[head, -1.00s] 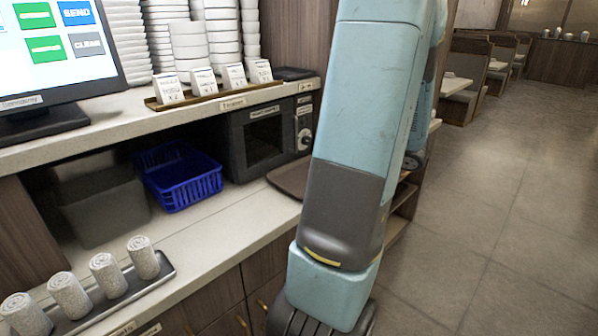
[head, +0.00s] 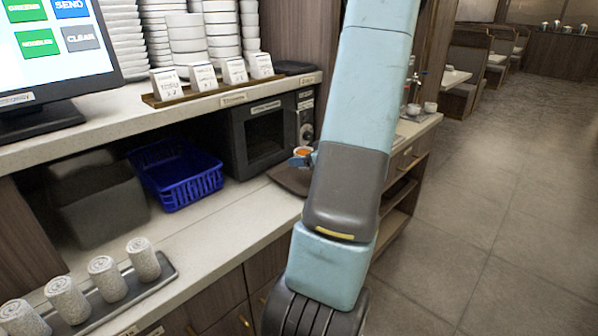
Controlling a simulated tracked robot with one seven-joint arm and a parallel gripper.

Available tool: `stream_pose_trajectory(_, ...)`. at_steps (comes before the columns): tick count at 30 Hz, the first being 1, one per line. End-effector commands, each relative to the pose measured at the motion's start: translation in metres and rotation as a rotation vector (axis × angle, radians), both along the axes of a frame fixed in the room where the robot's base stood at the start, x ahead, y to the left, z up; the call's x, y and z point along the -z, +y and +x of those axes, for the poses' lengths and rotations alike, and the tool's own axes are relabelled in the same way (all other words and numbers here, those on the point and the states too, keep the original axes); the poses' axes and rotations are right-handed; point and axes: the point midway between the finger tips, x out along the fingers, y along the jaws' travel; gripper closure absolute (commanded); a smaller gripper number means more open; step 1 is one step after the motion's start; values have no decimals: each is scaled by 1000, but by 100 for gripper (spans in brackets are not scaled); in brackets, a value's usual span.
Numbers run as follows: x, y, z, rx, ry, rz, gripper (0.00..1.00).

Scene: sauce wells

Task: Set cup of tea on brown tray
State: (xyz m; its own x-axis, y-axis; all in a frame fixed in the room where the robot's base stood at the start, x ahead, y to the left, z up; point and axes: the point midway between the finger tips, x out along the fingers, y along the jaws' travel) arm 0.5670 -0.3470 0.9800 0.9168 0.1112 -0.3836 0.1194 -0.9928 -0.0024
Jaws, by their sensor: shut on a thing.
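The brown tray (head: 288,179) lies on the lower counter in front of the dark microwave. My arm hides its right part. The cup of tea (head: 303,151), with orange-brown liquid showing at its top, is just left of my arm, over the tray's back part in the picture. My gripper (head: 299,160) shows only as a small blue part beside the cup, and is shut on it. The cup looks upright. My arm hides most of the gripper, and I cannot tell whether the cup touches the tray.
A microwave (head: 266,136) stands right behind the tray. A blue basket (head: 180,178) and a grey bin (head: 95,200) are to the left.

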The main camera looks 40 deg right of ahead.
Motion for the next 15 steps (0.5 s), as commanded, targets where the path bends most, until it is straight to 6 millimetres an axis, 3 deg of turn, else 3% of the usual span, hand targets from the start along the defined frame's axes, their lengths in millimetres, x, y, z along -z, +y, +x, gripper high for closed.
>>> stream_pose_trajectory(6, 20, 4, 17, -2, -1, 0, 63)
stream_pose_trajectory(15, 43, 6, 25, -3, 1, 3, 63)
